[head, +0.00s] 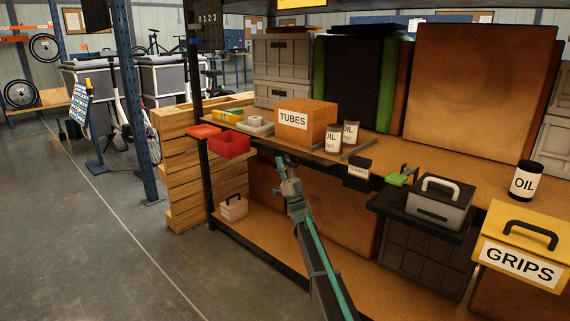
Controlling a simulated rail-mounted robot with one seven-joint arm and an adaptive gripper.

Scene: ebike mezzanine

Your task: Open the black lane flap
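My gripper (286,163) is at the end of my raised arm, in front of the shelf edge and below the TUBES box. Its two fingertips look apart, with nothing seen between them. I cannot tell for sure which part is the black lane flap. A black slatted panel (424,262) hangs below a dark ledge (388,202) to the right of my gripper, clear of it. A small black box (358,171) with a white label sits at the shelf's front edge, nearer to my gripper. A tall black panel (354,88) stands upright at the back.
On the shelf stand a TUBES box (305,124), two OIL cans (333,140) and a red bin (230,145). A grey case (440,205) rests on the dark ledge. A yellow GRIPS box (520,258) is at right. The floor (90,240) at left is clear.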

